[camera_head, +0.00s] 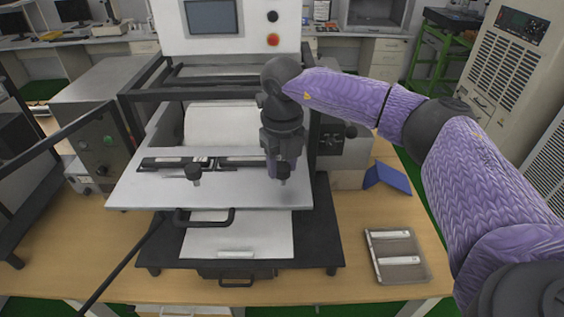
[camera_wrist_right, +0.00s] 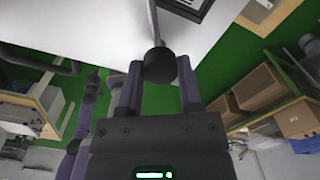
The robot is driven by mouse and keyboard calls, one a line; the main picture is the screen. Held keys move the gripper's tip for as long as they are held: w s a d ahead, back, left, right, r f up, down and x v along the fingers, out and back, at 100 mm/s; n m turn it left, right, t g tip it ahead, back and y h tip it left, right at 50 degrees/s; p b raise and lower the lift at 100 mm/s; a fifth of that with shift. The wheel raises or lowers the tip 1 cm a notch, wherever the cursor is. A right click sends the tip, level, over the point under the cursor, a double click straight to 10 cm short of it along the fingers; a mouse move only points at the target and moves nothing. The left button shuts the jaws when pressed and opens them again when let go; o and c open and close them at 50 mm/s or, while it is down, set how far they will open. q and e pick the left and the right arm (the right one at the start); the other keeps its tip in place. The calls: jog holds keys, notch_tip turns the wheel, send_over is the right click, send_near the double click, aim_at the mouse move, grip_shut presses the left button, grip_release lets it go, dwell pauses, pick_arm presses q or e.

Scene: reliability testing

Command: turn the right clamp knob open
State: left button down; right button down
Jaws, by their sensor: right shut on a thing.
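The right clamp knob (camera_head: 283,170) is a black knob on the right side of the machine's white plate (camera_head: 140,190). My right gripper (camera_head: 284,166) reaches down over it from above, and its fingers hide part of it. In the right wrist view the black knob (camera_wrist_right: 158,65) sits between the two fingers of my right gripper (camera_wrist_right: 157,82), which is shut on it. A thin metal rod runs from the knob. The left clamp knob (camera_head: 193,172) stands free on the same plate. My left gripper is not in view.
A metal tray (camera_head: 403,277) with white strips lies on the wooden table at the right. A blue object (camera_head: 388,178) lies behind it. A black frame surrounds the machine, and a black handle (camera_head: 204,217) sticks out at its front.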

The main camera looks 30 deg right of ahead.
aim_at(282, 166)
jog(key=n, duration=1.1)
jog(key=shift+n+b, duration=0.4)
jog(key=shift+r, duration=0.1)
dwell(0.3)
jog(key=shift+c, duration=1.3)
grip_release()
notch_tip(282, 166, up, 10)
jog(key=shift+b, duration=0.4)
